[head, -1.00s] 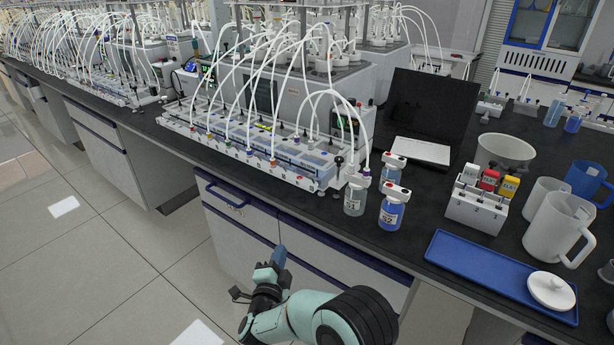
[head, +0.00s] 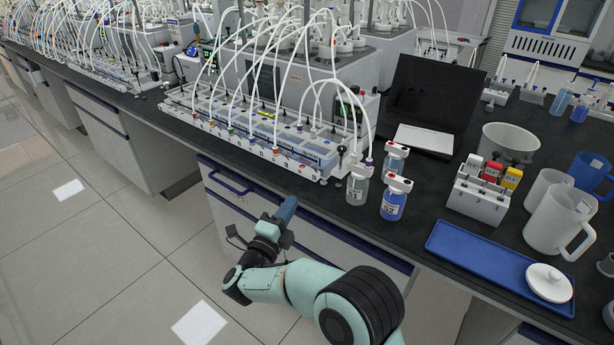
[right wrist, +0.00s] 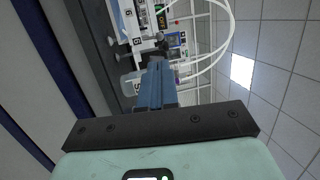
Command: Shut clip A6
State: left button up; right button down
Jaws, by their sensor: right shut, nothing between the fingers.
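A long white tube unit (head: 238,142) stands along the front edge of the bench, with white tubes arching up from it. Small coloured clips or fittings line its front; I cannot read which is A6. My right gripper (head: 287,210) is in front of the drawers, below the bench edge and apart from the unit, its blue fingers pointing up toward it. In the right wrist view the fingers (right wrist: 156,84) are together with nothing between them, and part of the unit shows beyond, turned on its side. My left gripper is not in view.
Farther right are a white rack (head: 479,199) with coloured caps, a blue tray (head: 480,262) and a white jug (head: 553,225). The floor before the drawers is clear.

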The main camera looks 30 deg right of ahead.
aim_at(313, 166)
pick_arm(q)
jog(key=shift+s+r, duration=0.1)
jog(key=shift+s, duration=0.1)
pick_arm(e)
jog(key=x, duration=1)
jog(key=shift+w+d, duration=0.25)
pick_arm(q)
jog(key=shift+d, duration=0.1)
pick_arm(e)
jog(key=shift+r, duration=0.1)
